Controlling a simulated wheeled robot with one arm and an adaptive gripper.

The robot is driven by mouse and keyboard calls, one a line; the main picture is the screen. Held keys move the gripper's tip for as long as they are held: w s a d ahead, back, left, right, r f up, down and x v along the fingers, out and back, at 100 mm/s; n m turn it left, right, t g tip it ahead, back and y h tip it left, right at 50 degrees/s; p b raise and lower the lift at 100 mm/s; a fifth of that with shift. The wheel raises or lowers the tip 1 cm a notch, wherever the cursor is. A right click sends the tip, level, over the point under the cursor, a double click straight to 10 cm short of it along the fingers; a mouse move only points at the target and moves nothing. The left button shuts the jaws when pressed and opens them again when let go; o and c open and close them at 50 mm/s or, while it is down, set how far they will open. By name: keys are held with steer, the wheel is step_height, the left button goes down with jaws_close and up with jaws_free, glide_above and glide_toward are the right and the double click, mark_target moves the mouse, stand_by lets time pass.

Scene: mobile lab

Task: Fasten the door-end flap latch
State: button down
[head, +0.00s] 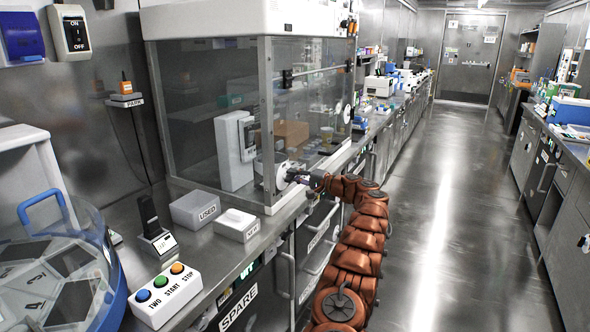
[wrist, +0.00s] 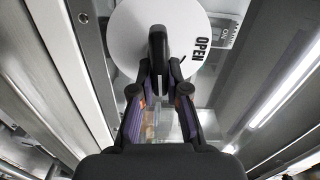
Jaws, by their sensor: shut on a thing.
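A white round latch disc (wrist: 128,32) fills the top middle of the wrist view, with the word OPEN on its right part. A black upright grip (wrist: 157,42) stands at its centre. My gripper (wrist: 158,66) is shut on this black grip, one finger on each side. In the head view the same disc (head: 283,173) is at the lower near corner of the clear-walled cabinet (head: 215,110), and my gripper (head: 305,178) reaches it from the right. A second white disc (head: 346,114) sits further along the cabinet, with nothing on it.
A USED bin (head: 196,209), a white box (head: 238,225) and a button box (head: 166,294) stand on the bench left of my arm. A round blue-rimmed machine (head: 60,270) is at far left. The aisle floor (head: 440,220) is clear to a closed door (head: 468,58).

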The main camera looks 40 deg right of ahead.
steer(key=shift+w+a+f+m+p, duration=0.35)
steer(key=shift+a+f+m, duration=0.1)
steer(key=shift+a, duration=0.2)
steer(key=c, duration=1.2)
jaws_free()
steer(key=shift+r, duration=0.1)
steer(key=shift+o, duration=0.2)
steer(key=shift+s+d+r, duration=0.1)
steer(key=shift+d, duration=0.05)
steer(key=shift+s+d+r, duration=0.1)
steer(key=shift+s+d, duration=0.05)
steer(key=shift+d, duration=0.1)
steer(key=v, duration=1.2)
